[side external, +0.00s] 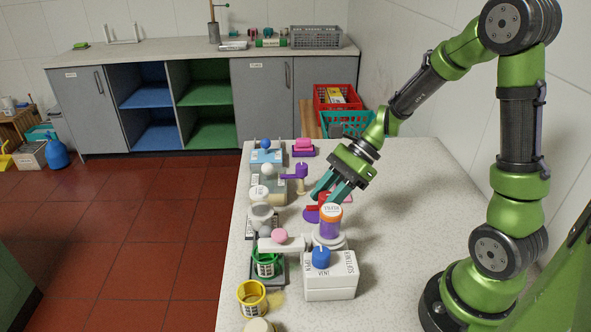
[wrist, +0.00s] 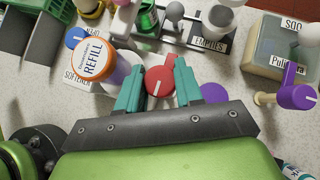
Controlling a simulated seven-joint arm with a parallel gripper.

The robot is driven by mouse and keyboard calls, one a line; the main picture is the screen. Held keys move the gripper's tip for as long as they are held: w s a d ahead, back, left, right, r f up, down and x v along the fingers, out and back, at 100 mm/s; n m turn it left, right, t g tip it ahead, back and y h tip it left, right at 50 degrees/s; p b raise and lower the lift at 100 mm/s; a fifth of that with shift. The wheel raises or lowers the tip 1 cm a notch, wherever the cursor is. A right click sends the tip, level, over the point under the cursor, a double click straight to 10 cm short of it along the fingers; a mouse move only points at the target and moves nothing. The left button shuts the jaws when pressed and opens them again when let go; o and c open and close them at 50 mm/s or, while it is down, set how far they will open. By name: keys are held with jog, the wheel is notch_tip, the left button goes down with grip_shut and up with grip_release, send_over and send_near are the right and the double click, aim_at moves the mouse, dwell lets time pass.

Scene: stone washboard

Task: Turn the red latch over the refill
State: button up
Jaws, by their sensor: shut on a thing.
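The red latch (wrist: 160,86), a round knob with a white line, sits between the teal fingertips of my gripper (wrist: 160,88) in the wrist view. The gripper is shut on it. In the side view my gripper (side external: 328,192) reaches down to the red latch (side external: 313,208), which it partly hides. The refill, a purple jar with an orange-rimmed lid (side external: 331,222), stands upright just nearer the camera. Its REFILL lid (wrist: 93,58) is left of the latch in the wrist view, beside it. The latch's underside is hidden.
A white box with a blue knob (side external: 321,257) is close to the refill. A purple lever (wrist: 298,96) is right in the wrist view. The table's right side is clear.

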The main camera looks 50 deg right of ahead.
jog(key=shift+n+g, duration=0.3)
jog(key=n+g, duration=0.2)
jog(key=n, duration=0.1)
jog(key=shift+n+g, duration=0.3)
jog(key=shift+g, duration=0.1)
jog(key=n+g, duration=0.3)
jog(key=n, duration=0.1)
jog(key=shift+w+n, duration=0.1)
jog(key=shift+n, duration=0.2)
jog(key=n+g+h, duration=0.2)
jog(key=n+g, duration=0.1)
jog(key=n, duration=0.1)
jog(key=shift+n+g+h, duration=1)
jog(key=shift+n+h, duration=0.8)
jog(key=shift+n, duration=0.7)
jog(key=o, duration=0.8)
jog(key=shift+c, duration=0.2)
jog(key=v, duration=0.7)
jog(key=shift+w+r, duration=0.2)
jog(key=shift+w, duration=0.05)
